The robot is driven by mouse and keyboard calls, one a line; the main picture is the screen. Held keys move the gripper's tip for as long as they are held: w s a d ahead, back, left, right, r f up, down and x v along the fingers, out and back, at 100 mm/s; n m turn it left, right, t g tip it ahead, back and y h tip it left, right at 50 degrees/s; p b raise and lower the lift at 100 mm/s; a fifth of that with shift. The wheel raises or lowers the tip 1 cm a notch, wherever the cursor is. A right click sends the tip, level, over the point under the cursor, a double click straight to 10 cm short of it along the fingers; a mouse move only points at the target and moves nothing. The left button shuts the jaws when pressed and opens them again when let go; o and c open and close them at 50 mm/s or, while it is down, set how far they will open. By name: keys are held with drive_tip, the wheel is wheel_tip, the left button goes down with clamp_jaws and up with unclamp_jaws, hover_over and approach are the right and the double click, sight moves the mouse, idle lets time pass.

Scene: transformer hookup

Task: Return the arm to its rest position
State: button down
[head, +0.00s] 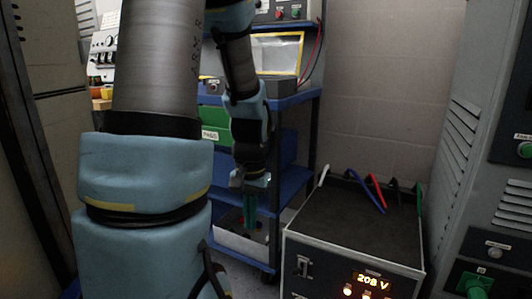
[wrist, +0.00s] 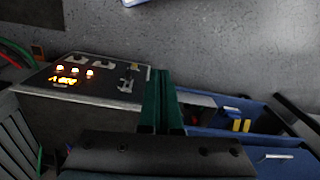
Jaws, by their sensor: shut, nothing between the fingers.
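My gripper (head: 250,224) hangs at the end of my blue and grey arm, fingers pointing down, in front of the blue shelf cart in the head view. Its green fingers are shut and empty; they also show in the wrist view (wrist: 160,78). The transformer box (head: 345,226) stands to the right of my gripper, apart from it, with a lit display reading 208 V. Its panel with glowing lights also shows at the left of the wrist view (wrist: 90,92). White, blue, black and green cable ends (head: 372,196) stick up at its back edge.
The blue cart (head: 295,98) stands behind my gripper, with a green bin (head: 215,125) partly hidden by my arm. A grey cabinet (head: 468,130) with vents and green knobs bounds the right. Bare floor (wrist: 235,45) shows in the wrist view.

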drive_tip(key=s+a+r+n+t, duration=0.2)
drive_tip(key=s+a+n, duration=0.1)
wheel_tip(320, 180, up, 29)
drive_tip(key=p, duration=2.9)
drive_tip(key=shift+g+h, duration=0.3)
